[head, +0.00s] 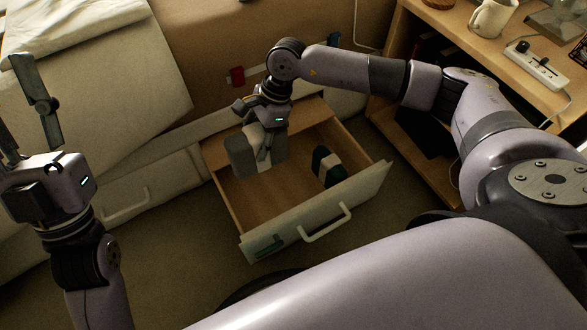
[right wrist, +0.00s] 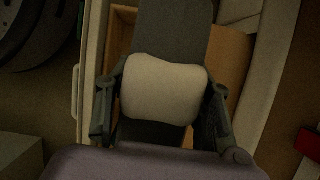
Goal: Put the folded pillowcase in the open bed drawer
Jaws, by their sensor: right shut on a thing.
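The folded pillowcase (head: 241,156), grey with a pale band, hangs below my right gripper (head: 264,140), over the back left part of the open bed drawer (head: 315,213). My right gripper is shut on it. In the right wrist view the pillowcase (right wrist: 165,90) sits between the two fingers, its pale band facing the camera. I cannot tell whether its lower edge touches the drawer floor. My left gripper (head: 22,100) is at the far left, fingers up, spread and empty, away from the drawer.
A dark green and white folded item (head: 328,167) lies in the drawer's right part. The drawer's front middle is bare. Bedding (head: 90,80) lies at upper left.

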